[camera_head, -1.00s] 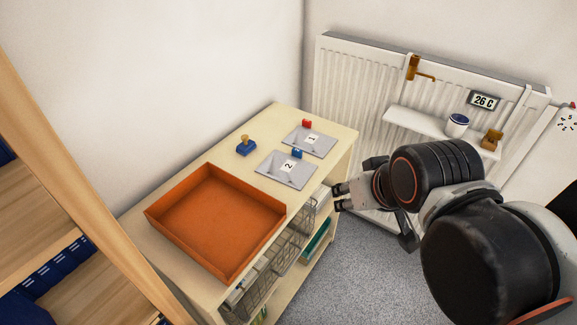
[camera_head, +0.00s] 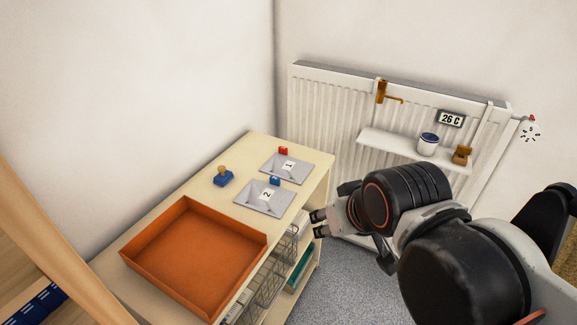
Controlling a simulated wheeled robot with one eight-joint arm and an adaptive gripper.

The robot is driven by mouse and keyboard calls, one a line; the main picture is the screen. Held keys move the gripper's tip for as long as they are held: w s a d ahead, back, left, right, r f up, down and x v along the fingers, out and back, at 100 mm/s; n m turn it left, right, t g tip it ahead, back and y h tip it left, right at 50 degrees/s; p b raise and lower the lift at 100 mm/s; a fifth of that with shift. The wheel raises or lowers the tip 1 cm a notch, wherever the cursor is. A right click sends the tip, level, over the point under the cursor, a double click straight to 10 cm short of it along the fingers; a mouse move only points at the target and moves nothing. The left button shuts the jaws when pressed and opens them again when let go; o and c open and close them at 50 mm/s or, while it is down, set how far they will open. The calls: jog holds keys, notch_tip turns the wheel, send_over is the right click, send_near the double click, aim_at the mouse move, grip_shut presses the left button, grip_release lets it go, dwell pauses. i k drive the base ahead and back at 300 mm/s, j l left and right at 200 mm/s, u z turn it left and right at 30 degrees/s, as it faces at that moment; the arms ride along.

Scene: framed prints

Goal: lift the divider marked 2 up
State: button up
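The divider marked 2 (camera_head: 264,197) is a grey plate with a white "2" label and a small blue tab at its far edge. It lies on the light wooden shelf top. A similar grey divider marked 1 (camera_head: 287,167) with a red tab lies just behind it. My gripper (camera_head: 317,224) is at the right of the divider marked 2, beyond the shelf's edge and apart from it. Its two fingers stand apart with a gap between them, and nothing shows in it.
An orange tray (camera_head: 197,262) fills the near part of the shelf top (camera_head: 192,193). A blue stamp with a wooden knob (camera_head: 222,177) stands left of the dividers. A white radiator (camera_head: 325,110) with a small ledge (camera_head: 395,149) is behind my arm. Wire baskets (camera_head: 271,273) sit below the top.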

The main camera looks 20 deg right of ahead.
aim_at(261, 197)
jog(key=i+l+u, duration=0.1)
jog(key=u, duration=0.35)
jog(key=i+l+u, duration=0.2)
jog(key=u, duration=0.25)
jog(key=i+l+u, duration=0.1)
jog(key=l+u, duration=0.15)
jog(key=u, duration=0.2)
